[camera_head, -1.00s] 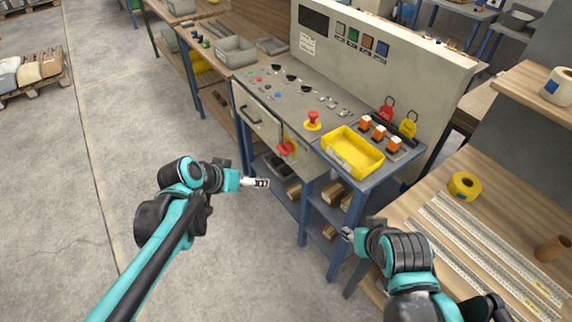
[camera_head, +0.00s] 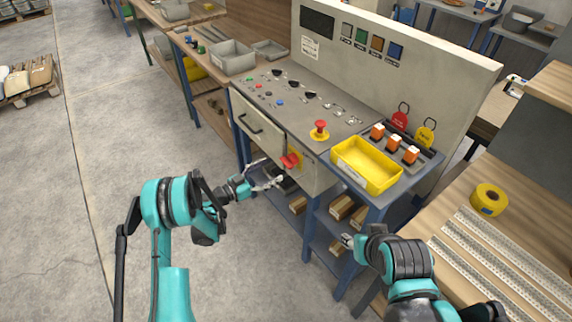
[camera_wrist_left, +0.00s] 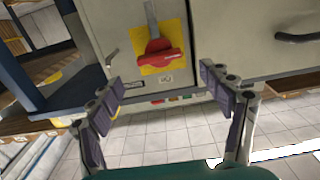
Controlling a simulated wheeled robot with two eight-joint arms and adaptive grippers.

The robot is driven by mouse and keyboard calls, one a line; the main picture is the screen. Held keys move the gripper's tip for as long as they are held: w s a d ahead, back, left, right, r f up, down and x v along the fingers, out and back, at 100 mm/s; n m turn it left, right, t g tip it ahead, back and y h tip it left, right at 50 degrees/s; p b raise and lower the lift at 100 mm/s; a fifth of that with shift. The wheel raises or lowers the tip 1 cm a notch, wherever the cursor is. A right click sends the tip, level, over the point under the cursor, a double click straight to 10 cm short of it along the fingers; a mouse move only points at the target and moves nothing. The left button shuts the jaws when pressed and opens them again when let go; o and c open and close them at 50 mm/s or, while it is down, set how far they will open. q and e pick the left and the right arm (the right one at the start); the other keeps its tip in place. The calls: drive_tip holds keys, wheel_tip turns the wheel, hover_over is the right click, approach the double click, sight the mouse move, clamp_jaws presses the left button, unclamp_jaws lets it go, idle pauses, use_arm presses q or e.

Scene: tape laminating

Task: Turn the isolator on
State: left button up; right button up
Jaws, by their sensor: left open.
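The isolator is a red rotary handle (camera_head: 289,161) on a yellow plate, on the front of the grey control bench. In the left wrist view the red handle (camera_wrist_left: 158,53) sits on its yellow plate (camera_wrist_left: 146,21), with a grey bar above it. The handle lies roughly crosswise, slightly tilted. My left gripper (camera_head: 275,179) is just in front of and below the isolator, apart from it. In the wrist view its fingers (camera_wrist_left: 166,92) are spread wide with nothing between them. My right gripper (camera_head: 347,240) is by the bench's right leg; its fingers are too small to judge.
A red emergency stop button (camera_head: 320,128) and a yellow bin (camera_head: 366,164) are on the bench top. A drawer with a black handle (camera_head: 250,123) is left of the isolator. Blue shelves (camera_head: 322,232) hold boxes below. Open floor (camera_head: 60,200) lies to the left.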

sight(284, 163)
use_arm(q)
drive_tip(key=b+x, duration=0.2)
drive_tip(key=x, duration=0.5)
drive_tip(key=shift+w+d+f, duration=0.1)
drive_tip(key=shift+w+d, duration=0.1)
drive_tip(key=shift+d, duration=0.1)
drive_tip(key=c, duration=1.7)
